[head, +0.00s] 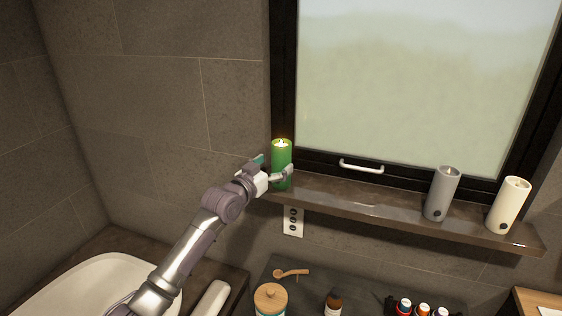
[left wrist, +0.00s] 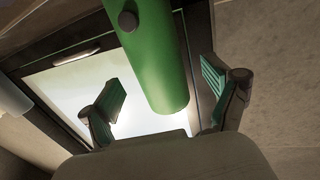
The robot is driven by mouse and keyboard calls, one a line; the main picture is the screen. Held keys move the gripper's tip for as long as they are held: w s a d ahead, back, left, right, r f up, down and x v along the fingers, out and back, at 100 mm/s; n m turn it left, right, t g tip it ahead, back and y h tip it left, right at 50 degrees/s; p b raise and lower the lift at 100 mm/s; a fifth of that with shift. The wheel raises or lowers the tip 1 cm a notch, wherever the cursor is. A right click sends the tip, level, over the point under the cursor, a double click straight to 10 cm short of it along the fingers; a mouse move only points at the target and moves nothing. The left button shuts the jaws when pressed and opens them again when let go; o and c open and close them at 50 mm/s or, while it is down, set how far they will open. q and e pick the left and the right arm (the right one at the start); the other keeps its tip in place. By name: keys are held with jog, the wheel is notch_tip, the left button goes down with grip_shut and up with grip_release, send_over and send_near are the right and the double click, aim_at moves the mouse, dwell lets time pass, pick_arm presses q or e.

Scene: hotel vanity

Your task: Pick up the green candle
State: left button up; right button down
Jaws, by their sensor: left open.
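The green candle (head: 281,160) stands upright at the left end of the window ledge, with a lit, glowing top. In the left wrist view the candle (left wrist: 158,62) shows large, lying between the two finger pads and nearer the right one, with a dark round spot on its side. My left gripper (head: 273,172) is open, its fingers to either side of the candle. In the left wrist view the open fingers (left wrist: 165,103) stand apart with gaps on both sides of the candle. My right gripper is not in view.
The ledge (head: 345,196) also holds a grey candle (head: 441,194) and a cream candle (head: 508,205) at the right. The window with its white handle (head: 361,166) is behind. Below are a wall socket (head: 293,221), a wooden-lidded jar (head: 271,298), small bottles and a basin (head: 95,285).

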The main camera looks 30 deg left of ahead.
aim_at(276, 163)
pick_arm(q)
jog(key=shift+w+p, duration=0.45)
jog(key=shift+w, duration=1.5)
jog(key=c, duration=1.4)
